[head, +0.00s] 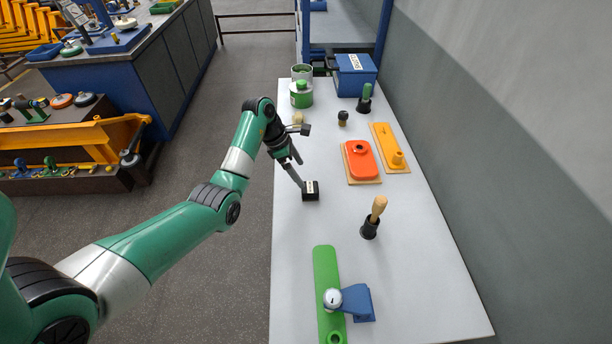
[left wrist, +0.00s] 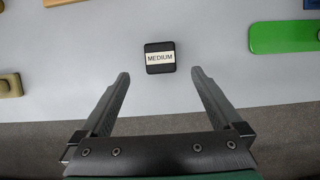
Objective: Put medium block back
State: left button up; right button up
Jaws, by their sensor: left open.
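The medium block is a small black block (head: 311,194) on the white table near its left edge. In the left wrist view its label reads MEDIUM on the black block (left wrist: 160,58), just beyond the fingertips and centred between them. My left gripper (head: 300,174) is open and empty, its fingers reaching down close beside the block in the head view. In the left wrist view the gripper (left wrist: 160,75) shows both fingers spread wide, with bare table between them. My right gripper is out of view.
On the white table (head: 410,260) stand a wooden-handled tool in a black holder (head: 372,220), an orange plate (head: 360,160), a yellow plate (head: 386,140), a green bar (head: 325,275) with a blue bracket (head: 358,302), a green canister (head: 301,97) and a blue box (head: 355,76). A grey wall borders the right.

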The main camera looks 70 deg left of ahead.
pick_arm(q)
jog(key=shift+v, duration=1.15)
